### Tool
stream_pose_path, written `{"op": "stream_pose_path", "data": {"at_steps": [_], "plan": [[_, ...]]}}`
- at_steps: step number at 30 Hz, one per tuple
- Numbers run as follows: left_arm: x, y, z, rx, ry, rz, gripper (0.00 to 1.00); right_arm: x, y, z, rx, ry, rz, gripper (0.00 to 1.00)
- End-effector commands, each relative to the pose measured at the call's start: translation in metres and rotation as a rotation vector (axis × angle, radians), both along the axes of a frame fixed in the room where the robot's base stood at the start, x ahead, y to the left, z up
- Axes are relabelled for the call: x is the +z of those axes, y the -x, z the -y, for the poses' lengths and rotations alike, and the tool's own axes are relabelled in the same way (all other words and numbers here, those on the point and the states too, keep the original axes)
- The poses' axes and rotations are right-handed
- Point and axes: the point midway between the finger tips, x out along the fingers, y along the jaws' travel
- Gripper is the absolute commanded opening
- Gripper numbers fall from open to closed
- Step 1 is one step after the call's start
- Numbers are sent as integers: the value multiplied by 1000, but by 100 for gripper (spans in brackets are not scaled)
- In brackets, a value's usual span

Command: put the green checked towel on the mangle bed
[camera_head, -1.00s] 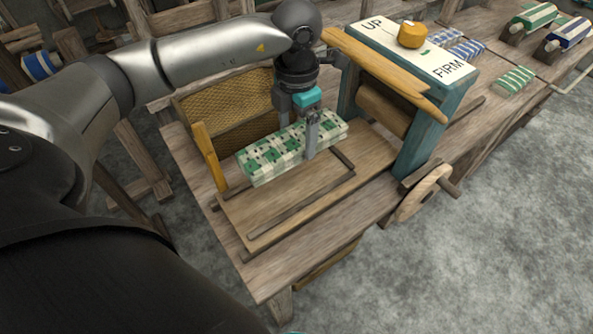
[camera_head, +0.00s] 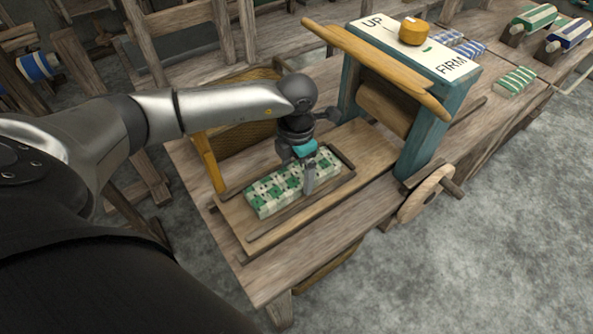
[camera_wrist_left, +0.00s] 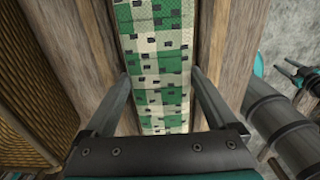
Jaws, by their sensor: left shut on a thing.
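The green checked towel (camera_head: 273,193) is a folded green and cream strip lying low on the wooden mangle bed (camera_head: 283,227), between its dark rails. It also fills the middle of the left wrist view (camera_wrist_left: 160,75). My left gripper (camera_head: 305,181) reaches down over the towel's right half and is shut on it, one finger on each long side (camera_wrist_left: 161,85). Whether the towel's underside touches the bed everywhere is hidden. My right gripper does not show as a gripper in the head view; a dark teal-tipped part stands at the right of the wrist view.
The teal mangle frame (camera_head: 426,140) with its wooden roller (camera_head: 384,108) stands right of the bed. A wooden lever (camera_head: 375,65) crosses above it. A woven basket (camera_head: 240,138) is behind the bed. A handwheel (camera_head: 424,193) juts from the table's front edge.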

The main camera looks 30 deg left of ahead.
Motion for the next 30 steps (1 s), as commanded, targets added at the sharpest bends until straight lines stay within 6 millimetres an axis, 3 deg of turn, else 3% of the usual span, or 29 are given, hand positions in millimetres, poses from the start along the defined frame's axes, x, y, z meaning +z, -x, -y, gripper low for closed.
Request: {"op": "stream_pose_path", "data": {"at_steps": [5, 6, 8, 19, 30], "plan": [[-4, 0, 0, 0, 0, 0, 31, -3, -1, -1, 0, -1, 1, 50], [-4, 0, 0, 0, 0, 0, 94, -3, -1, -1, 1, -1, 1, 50], [-3, 0, 0, 0, 0, 0, 100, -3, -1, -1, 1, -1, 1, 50], [6, 0, 0, 0, -1, 1, 100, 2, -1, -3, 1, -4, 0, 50], [83, -1, -1, 0, 0, 4, 100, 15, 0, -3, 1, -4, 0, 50]]}}
